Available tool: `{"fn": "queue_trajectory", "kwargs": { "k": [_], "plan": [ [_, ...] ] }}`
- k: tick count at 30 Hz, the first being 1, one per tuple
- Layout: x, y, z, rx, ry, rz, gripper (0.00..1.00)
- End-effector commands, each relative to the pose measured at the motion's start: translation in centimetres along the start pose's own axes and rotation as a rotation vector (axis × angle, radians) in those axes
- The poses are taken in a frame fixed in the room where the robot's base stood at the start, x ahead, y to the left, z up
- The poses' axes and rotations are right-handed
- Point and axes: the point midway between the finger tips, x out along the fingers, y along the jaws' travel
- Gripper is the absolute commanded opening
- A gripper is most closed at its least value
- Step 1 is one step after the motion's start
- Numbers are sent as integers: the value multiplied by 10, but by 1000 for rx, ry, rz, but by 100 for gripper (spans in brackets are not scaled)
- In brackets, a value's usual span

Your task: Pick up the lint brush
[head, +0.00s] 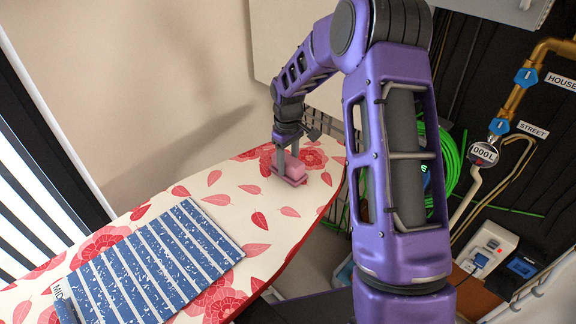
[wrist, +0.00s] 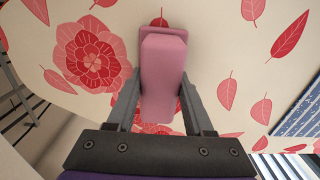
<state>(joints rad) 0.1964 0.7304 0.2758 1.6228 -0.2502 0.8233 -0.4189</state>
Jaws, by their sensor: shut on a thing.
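The lint brush (head: 290,169) is a small pink block-like thing with a wider base, near the far end of the floral ironing board (head: 265,215). My gripper (head: 288,150) reaches down onto it from above. In the wrist view the pink lint brush (wrist: 163,75) lies between the two dark fingers of my gripper (wrist: 160,105), which are shut on its sides. I cannot tell whether its base touches the board.
Pipes with a gauge (head: 484,154), green cables (head: 445,165) and a white box (head: 487,246) are at the right. A beige wall stands behind the board.

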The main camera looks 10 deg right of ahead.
Motion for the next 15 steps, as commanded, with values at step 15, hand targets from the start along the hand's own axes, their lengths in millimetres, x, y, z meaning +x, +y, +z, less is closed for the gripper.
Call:
{"fn": "queue_trajectory", "kwargs": {
  "k": [15],
  "plan": [
    [-78, 0, -1, 1, 3, 2, 0]
  ]
}}
